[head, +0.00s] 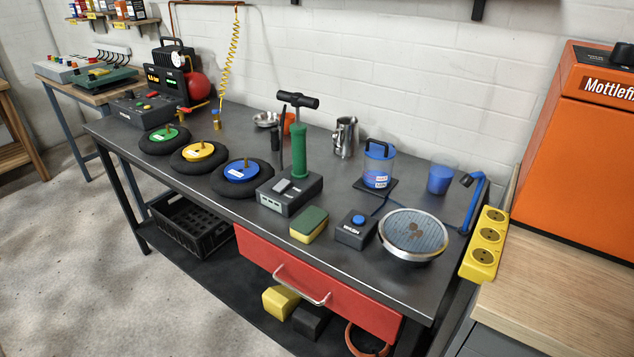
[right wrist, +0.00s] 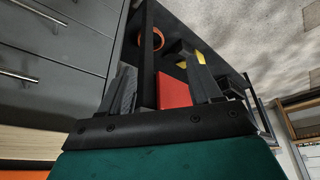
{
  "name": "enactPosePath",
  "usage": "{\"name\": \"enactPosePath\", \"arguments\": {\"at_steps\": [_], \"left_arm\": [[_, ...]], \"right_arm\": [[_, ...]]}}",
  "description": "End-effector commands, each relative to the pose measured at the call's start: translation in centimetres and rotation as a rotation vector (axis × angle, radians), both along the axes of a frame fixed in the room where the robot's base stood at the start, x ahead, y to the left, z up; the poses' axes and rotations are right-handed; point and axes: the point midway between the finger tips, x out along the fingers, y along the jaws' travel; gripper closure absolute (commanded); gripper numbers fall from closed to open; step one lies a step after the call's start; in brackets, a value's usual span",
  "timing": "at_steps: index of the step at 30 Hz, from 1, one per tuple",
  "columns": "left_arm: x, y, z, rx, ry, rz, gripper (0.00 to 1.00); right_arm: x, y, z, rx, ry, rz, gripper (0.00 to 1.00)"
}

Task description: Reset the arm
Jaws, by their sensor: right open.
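My right gripper (right wrist: 157,70) shows in the right wrist view with its two dark fingers spread apart and nothing between them. Beyond the fingers are the bench's red drawer (right wrist: 173,90) and the dark lower shelf. Neither gripper shows in the head view, and my left gripper is in no view. In the head view the red drawer (head: 312,287) is shut under the dark workbench top (head: 345,220).
A yellow socket strip (head: 484,244) stands at the right. Grey drawers (right wrist: 60,60) flank the gripper.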

Motion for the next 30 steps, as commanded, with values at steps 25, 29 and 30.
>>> {"name": "enactPosePath", "arguments": {"at_steps": [25,29,30], "left_arm": [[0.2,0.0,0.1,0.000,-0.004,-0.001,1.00],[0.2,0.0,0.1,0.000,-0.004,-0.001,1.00],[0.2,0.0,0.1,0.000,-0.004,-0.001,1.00]], "right_arm": [[6.1,2.6,-7.9,0.125,-0.575,0.061,0.37],[6.2,2.6,-7.9,0.125,-0.576,0.061,0.37],[6.2,2.6,-7.9,0.125,-0.576,0.061,0.37]]}}
